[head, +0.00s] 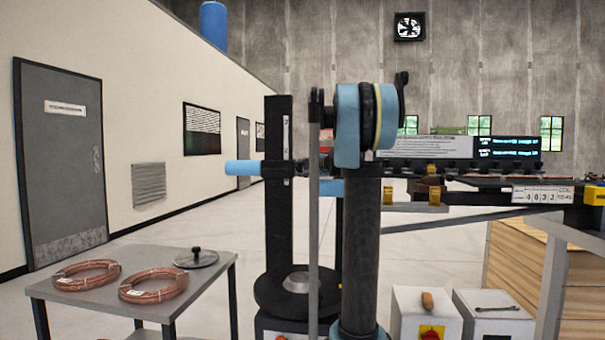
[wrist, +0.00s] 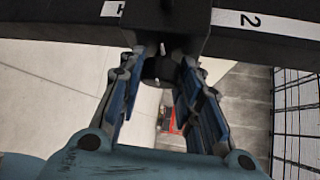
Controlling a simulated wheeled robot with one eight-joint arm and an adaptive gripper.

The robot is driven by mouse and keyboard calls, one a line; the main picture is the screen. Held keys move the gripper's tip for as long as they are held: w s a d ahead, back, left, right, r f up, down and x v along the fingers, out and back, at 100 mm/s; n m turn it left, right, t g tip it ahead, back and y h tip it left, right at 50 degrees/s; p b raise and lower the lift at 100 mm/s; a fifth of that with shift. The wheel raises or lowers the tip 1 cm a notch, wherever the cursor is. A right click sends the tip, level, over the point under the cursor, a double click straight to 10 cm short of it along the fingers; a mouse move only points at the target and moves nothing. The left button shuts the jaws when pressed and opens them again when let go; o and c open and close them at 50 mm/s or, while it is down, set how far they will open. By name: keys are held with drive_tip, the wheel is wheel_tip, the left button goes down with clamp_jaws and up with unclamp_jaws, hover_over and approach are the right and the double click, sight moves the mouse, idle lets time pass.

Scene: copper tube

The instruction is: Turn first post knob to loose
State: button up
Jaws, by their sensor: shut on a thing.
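In the wrist view, a dark round knob (wrist: 157,69) with a small white mark sits below a black block on a dark bar (wrist: 60,24). The bar carries white labels reading 1 (wrist: 113,9) and 2 (wrist: 262,24), on either side of the block. My gripper (wrist: 160,66) reaches up from below, its two blue-padded fingers on either side of the knob, shut on it. The fingertips partly cover the knob's sides.
At the right are a bench with a counter (head: 543,194), two white boxes (head: 427,318) and a wooden crate (head: 520,255).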

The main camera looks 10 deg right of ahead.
drive_tip(key=shift+s+f, duration=0.1)
drive_tip(key=o, duration=1)
drive_tip(key=shift+o, duration=0.2)
drive_tip(key=v, duration=1.1)
drive_tip(key=shift+s+d, duration=0.15)
drive_tip(key=shift+s, duration=0.2)
drive_tip(key=shift+s, duration=0.1)
